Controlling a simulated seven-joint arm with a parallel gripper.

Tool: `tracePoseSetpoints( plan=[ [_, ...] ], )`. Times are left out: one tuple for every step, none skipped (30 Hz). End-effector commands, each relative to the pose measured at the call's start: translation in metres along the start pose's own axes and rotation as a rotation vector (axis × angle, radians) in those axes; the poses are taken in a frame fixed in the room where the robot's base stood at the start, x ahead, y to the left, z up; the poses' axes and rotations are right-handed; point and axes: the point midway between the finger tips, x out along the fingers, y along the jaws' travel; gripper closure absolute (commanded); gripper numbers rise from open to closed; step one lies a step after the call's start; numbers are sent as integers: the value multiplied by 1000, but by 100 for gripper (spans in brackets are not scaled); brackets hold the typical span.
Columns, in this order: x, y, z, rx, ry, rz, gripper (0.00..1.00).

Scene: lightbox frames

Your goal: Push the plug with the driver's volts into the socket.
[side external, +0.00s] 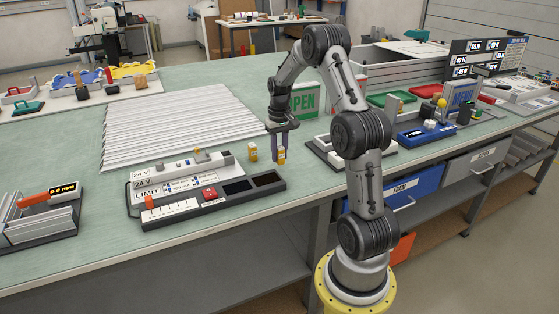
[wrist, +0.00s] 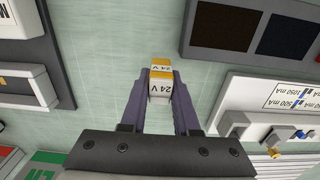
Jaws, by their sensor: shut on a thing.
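My gripper (side external: 280,157) is shut on a yellow-and-white plug (side external: 282,154), low over the bench. In the wrist view my gripper (wrist: 160,88) has the plug (wrist: 160,92) between its two fingers, with "24 V" on its white labels. I cannot tell whether it touches the bench. A second yellow plug (side external: 252,152) stands left of the gripper, its label unreadable. The pale driver (side external: 190,174) lies further left, with "24 V" labels at its left end; its current markings show in the wrist view (wrist: 290,98). I cannot make out the socket.
A grey tray (side external: 262,193) with dark windows and a red part (side external: 209,193) lies in front of the driver. White slats (side external: 175,125) lie behind it. A green OPEN sign (side external: 305,100) stands behind the gripper. Bare bench surrounds the held plug.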

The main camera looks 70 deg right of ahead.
Motion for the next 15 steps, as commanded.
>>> tracePoseSetpoints(
  plan=[
    [8,0,2,0,-6,0,100],
    [13,0,2,0,-5,0,100],
    [19,0,2,0,-6,-1,100],
    [23,0,2,0,-5,0,100],
    [25,0,1,0,-3,0,100],
    [28,0,1,0,-2,0,100],
    [28,0,1,0,-1,0,100],
    [28,0,1,0,-1,0,100],
    [28,0,1,0,0,0,100],
    [28,0,1,0,0,0,100],
    [28,0,1,0,0,0,100],
    [28,0,1,0,-1,0,100],
    [28,0,1,0,-1,0,100],
    [28,0,1,0,-1,0,100],
    [29,0,1,0,-1,0,100]
  ],
)
